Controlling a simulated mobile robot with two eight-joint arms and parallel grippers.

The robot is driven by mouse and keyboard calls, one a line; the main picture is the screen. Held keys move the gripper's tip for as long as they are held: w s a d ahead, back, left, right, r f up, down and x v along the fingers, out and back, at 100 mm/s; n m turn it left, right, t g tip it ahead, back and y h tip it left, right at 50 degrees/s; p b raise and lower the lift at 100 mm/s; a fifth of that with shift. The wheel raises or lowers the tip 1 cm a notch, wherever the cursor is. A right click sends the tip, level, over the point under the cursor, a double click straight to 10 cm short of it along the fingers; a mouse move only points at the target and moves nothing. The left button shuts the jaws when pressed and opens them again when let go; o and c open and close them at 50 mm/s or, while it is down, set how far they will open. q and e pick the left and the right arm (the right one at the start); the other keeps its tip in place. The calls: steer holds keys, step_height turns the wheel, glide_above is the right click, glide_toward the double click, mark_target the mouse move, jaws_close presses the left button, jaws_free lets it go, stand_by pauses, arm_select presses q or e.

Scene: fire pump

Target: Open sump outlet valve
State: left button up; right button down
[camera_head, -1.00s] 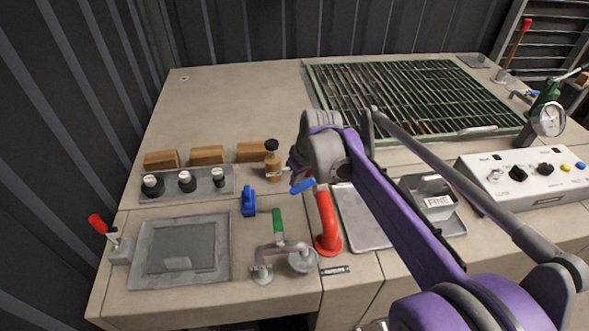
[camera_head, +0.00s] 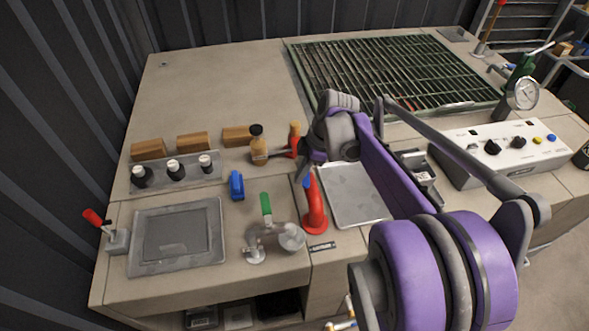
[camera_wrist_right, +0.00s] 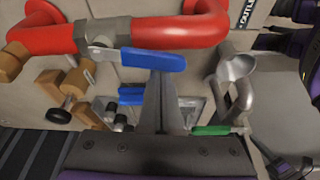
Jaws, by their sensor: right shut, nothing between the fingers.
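A red pipe (camera_head: 314,212) rises from the counter and bends over. A blue lever (camera_head: 306,181) on it is partly hidden by my right gripper (camera_head: 303,166). In the right wrist view the blue lever (camera_wrist_right: 153,59) lies across the red pipe's fitting, just beyond the shut, empty fingers (camera_wrist_right: 166,74). I cannot tell whether they touch it. Which valve is the sump outlet is not readable in the head view. My left gripper is not in view.
A second blue handle (camera_head: 237,185) and a green-handled valve (camera_head: 266,207) stand left of the red pipe. A bottle-like brown fitting (camera_head: 259,146), a flat metal tray (camera_head: 352,195) and a control box (camera_head: 500,150) are nearby. The counter's back left is clear.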

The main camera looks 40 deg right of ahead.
steer(key=shift+s+d+n, duration=0.15)
steer(key=shift+n, duration=0.15)
steer(key=shift+s+d, duration=0.3)
stand_by(0.4)
steer(key=w+a, duration=0.2)
steer(key=a, duration=0.2)
steer(key=d+p+v, duration=0.1)
steer(key=v, duration=0.9)
